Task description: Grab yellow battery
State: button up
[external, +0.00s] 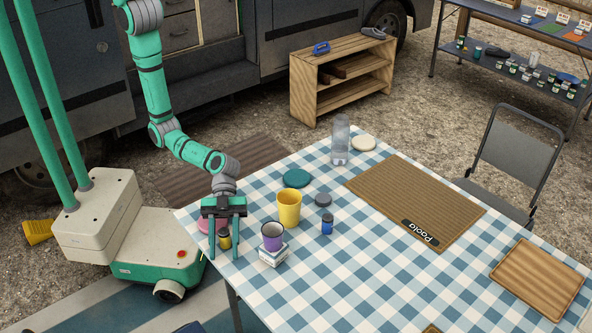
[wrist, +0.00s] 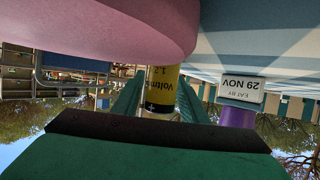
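The yellow battery (external: 224,242) stands upright on the checked table near its left corner. My gripper (external: 224,250) points down over it, one green finger on each side, with gaps to the battery in the external view. The fingers look open. In the upside-down wrist view the yellow battery (wrist: 161,88), with dark lettering and a dark end, shows between the green fingers of my gripper (wrist: 160,98). Its base is hidden behind a pink round thing (wrist: 100,22). I cannot tell whether either finger touches the battery.
A yellow cup (external: 289,204), a blue battery-like cylinder (external: 327,226), a green disc (external: 296,178) and a clear bottle (external: 340,145) are farther right.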

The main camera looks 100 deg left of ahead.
grip_shut()
jog(key=shift+r, duration=0.15)
